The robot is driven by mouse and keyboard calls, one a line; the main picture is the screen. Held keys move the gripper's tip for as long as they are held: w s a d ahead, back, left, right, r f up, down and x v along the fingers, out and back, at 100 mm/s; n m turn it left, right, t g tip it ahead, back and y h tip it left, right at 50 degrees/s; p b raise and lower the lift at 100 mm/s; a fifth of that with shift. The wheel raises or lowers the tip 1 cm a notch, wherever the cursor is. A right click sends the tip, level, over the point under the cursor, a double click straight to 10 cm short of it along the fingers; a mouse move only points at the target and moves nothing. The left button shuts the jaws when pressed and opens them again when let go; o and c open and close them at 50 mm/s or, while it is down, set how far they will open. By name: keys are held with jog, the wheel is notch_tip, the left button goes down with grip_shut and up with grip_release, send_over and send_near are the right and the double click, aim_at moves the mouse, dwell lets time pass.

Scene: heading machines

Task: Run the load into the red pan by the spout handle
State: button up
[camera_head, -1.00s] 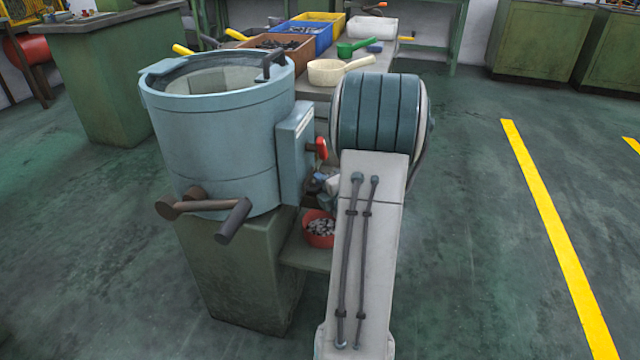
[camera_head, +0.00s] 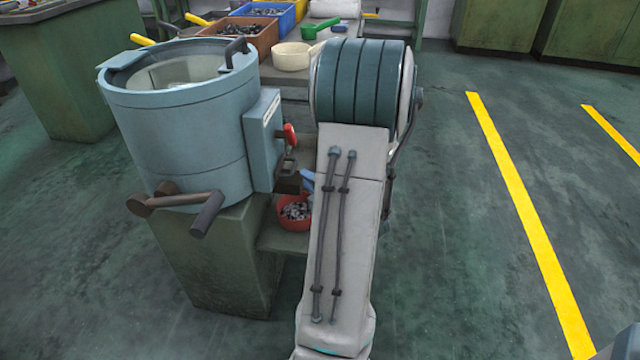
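The blue-grey drum (camera_head: 185,140) stands on a green pedestal at the left, with a box on its right side. A red handle (camera_head: 290,134) sticks out from that box. Below it is a dark part that looks like the spout (camera_head: 288,178). The red pan (camera_head: 294,213) sits under it on a low shelf and holds small grey metal pieces. My arm stands just right of the pan and hides part of this area. My gripper is mostly hidden behind the arm; a small blue piece beside the pan may belong to it. Its fingers cannot be made out.
A brown crank (camera_head: 180,200) juts from the drum's front. A bench behind carries a brown bin (camera_head: 240,38) of parts, a blue bin, a cream pan (camera_head: 291,56) and a green scoop. Floor with yellow lines lies open at the right.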

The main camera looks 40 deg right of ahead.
jog(key=b+v, duration=0.1)
jog(key=b, duration=0.1)
jog(key=b+v, duration=0.1)
jog(key=shift+s+a+f+b, duration=0.1)
jog(key=shift+s+f+b, duration=0.05)
jog(key=shift+s+b, duration=0.25)
jog(key=shift+s+b, duration=0.2)
jog(key=shift+b, duration=0.25)
jog(key=b+v, duration=0.1)
jog(key=b, duration=0.4)
jog(key=shift+s+a, duration=0.1)
jog(key=shift+s, duration=0.3)
jog(key=shift+r, duration=0.2)
jog(key=shift+r, duration=0.15)
